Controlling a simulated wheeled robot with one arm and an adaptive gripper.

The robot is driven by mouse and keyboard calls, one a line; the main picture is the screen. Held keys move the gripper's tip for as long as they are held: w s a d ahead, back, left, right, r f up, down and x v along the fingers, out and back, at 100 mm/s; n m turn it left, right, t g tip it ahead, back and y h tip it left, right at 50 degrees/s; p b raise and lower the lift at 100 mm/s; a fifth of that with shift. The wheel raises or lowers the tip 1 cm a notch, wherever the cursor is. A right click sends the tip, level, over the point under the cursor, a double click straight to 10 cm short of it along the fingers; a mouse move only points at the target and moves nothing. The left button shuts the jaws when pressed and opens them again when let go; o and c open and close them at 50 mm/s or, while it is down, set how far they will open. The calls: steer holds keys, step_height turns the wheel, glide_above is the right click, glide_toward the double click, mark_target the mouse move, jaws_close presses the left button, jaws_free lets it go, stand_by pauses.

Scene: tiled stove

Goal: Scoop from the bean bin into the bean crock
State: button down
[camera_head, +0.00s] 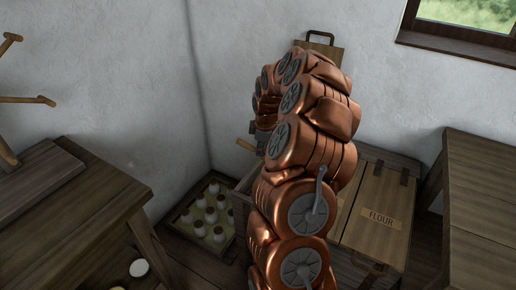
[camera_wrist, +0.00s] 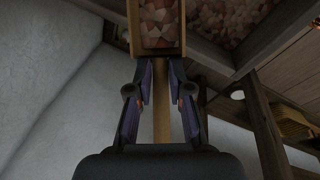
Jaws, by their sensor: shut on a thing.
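My gripper (camera_wrist: 160,92) is shut on the wooden handle (camera_wrist: 162,122) of a scoop. The scoop's box-shaped head (camera_wrist: 181,30) is at the top of the wrist view, with reddish-brown, bean-like pieces in it. More such pieces (camera_wrist: 238,14) lie in a wooden bin (camera_wrist: 205,52) at the upper right, apart from the scoop head in the picture. In the head view the scoop's handle end (camera_head: 246,145) sticks out left of my copper arm, which hides most of the gripper and the bin. I cannot make out the bean crock for certain.
A wooden chest with a lid marked FLOUR (camera_head: 378,215) stands right of my arm. A raised lid (camera_head: 328,50) leans at the wall. Wooden tables stand left (camera_head: 85,215) and right (camera_head: 485,190). A white round object (camera_head: 139,267) shows low left.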

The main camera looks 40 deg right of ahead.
steer(key=shift+s+d+r+t+y+p, duration=0.3)
steer(key=shift+s+d+r+t+y, duration=0.15)
steer(key=shift+d+r+t+y, duration=0.3)
steer(key=shift+s+t+y, duration=0.25)
steer(key=shift+y, duration=0.1)
steer(key=shift+s+d+b, duration=0.1)
steer(key=shift+d+b, duration=0.2)
steer(key=shift+b, duration=0.2)
steer(key=s+d+r+m+t+y+b, duration=0.1)
steer(key=s+d+t+y+b, duration=0.3)
steer(key=b, duration=0.8)
steer(key=shift+d+r+t+y, duration=0.2)
steer(key=shift+r+t+y, duration=0.1)
steer(key=shift+t+y, duration=0.15)
stand_by(1.1)
